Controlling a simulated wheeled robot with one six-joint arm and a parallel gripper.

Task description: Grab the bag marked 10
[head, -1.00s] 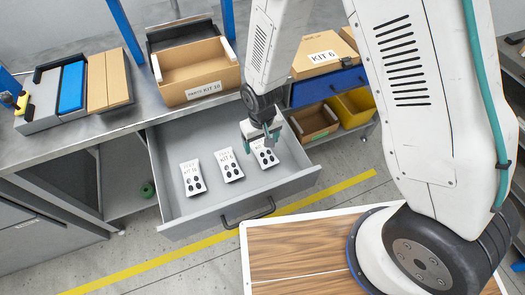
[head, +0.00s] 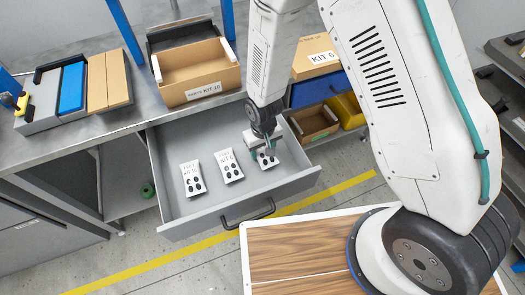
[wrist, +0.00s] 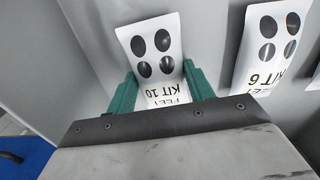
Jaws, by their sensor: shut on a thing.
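The bag marked KIT 10 (wrist: 153,48) is a white card-like packet with several black feet showing. In the wrist view it sits between the green fingers of my gripper (wrist: 158,76), which is shut on its labelled end. In the head view my gripper (head: 265,146) is low in the open grey drawer (head: 196,217), at the rightmost bag (head: 268,161), and partly covers it. I cannot tell whether the bag is clear of the drawer floor. The bag marked KIT 6 (wrist: 268,45) lies beside it; it is the middle bag (head: 229,166) in the head view.
A third bag (head: 193,179) lies at the drawer's left; its number is hard to read. The PARTS KIT 10 box (head: 204,90) stands on the bench above. The KIT 6 box (head: 315,62) is behind my arm. The drawer walls surround the bags.

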